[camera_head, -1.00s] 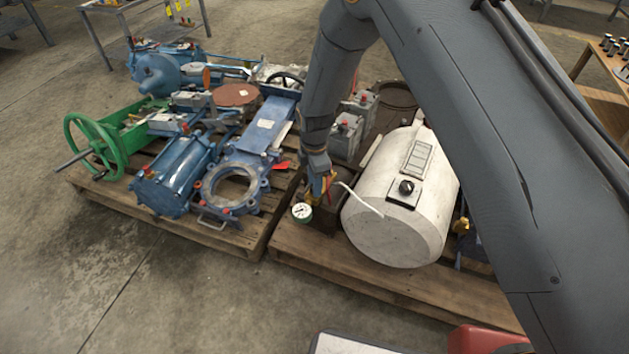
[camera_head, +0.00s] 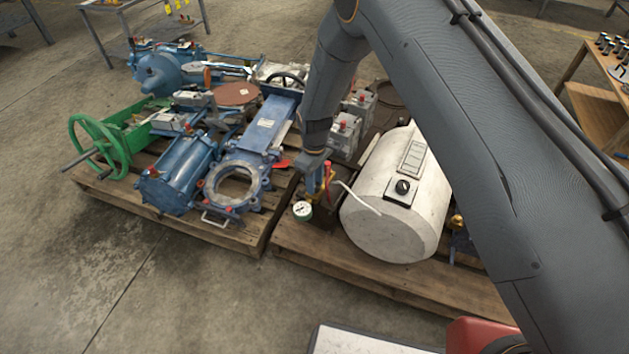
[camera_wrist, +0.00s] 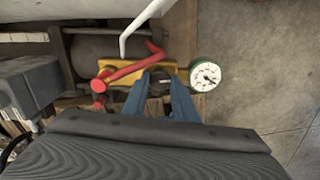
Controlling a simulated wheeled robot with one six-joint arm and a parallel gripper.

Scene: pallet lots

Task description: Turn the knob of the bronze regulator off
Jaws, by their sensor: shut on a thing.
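The bronze regulator (camera_wrist: 150,74) is a yellow-gold body with a red handle (camera_wrist: 128,70) and a round white gauge (camera_wrist: 205,73) on its right in the wrist view. In the head view its gauge (camera_head: 302,210) shows at the front of the right pallet. My gripper (camera_wrist: 158,82) has its two blue fingers at the regulator, shut on a dark knob (camera_wrist: 158,87) between their tips. In the head view my gripper (camera_head: 318,184) reaches down to the regulator from above. The fingers hide much of the knob, and its turn angle cannot be read.
A white tank (camera_head: 390,225) with a black dial stands right of the regulator, and a thin white pipe (camera_wrist: 137,27) passes close by. Grey boxes (camera_head: 345,132) stand behind. Blue valves (camera_head: 262,130) and a green handwheel (camera_head: 95,140) fill the left pallet.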

